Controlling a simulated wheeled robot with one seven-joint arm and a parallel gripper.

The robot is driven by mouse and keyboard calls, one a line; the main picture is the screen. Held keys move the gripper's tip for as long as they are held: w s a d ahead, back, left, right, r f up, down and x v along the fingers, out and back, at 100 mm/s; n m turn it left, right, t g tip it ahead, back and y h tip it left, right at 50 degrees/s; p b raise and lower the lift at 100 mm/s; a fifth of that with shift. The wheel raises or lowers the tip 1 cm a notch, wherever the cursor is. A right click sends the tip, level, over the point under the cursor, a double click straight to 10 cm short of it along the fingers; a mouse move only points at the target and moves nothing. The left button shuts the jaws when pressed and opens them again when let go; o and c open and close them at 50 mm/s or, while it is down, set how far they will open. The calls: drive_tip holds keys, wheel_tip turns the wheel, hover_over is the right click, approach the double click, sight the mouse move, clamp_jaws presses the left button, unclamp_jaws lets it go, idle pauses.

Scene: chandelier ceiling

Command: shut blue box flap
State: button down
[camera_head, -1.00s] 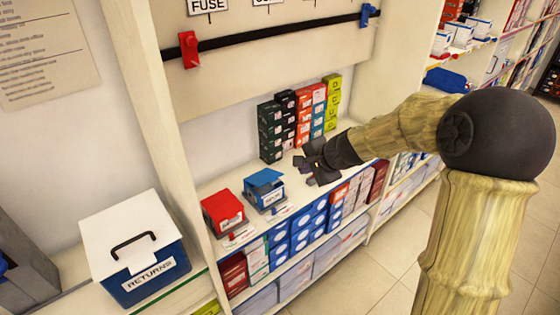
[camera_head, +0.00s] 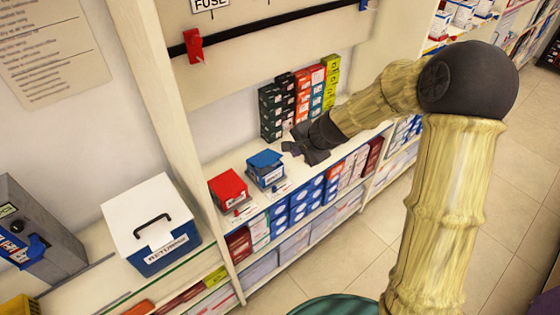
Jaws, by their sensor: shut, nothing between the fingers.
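The small blue box (camera_head: 265,169) stands on the shelf top beside a red box. Its blue lid flap lies down over the box, looking flat or nearly so; a small gap cannot be ruled out at this size. My gripper (camera_head: 296,150) is just to the right of the blue box and a little behind it, over the shelf top. Its dark fingers look apart from the box and hold nothing.
The red box (camera_head: 228,188) stands to the left of the blue box. Stacked small boxes (camera_head: 300,100) stand behind my gripper. A white-lidded returns box (camera_head: 152,225) is at the left. Boxes fill the shelf below.

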sight(276, 164)
drive_tip(key=p+x, duration=0.2)
drive_tip(key=x, duration=1.1)
drive_tip(key=shift+w+a+f, duration=0.15)
drive_tip(key=shift+a+f, duration=0.05)
drive_tip(key=shift+f, duration=0.15)
drive_tip(key=shift+f, duration=0.1)
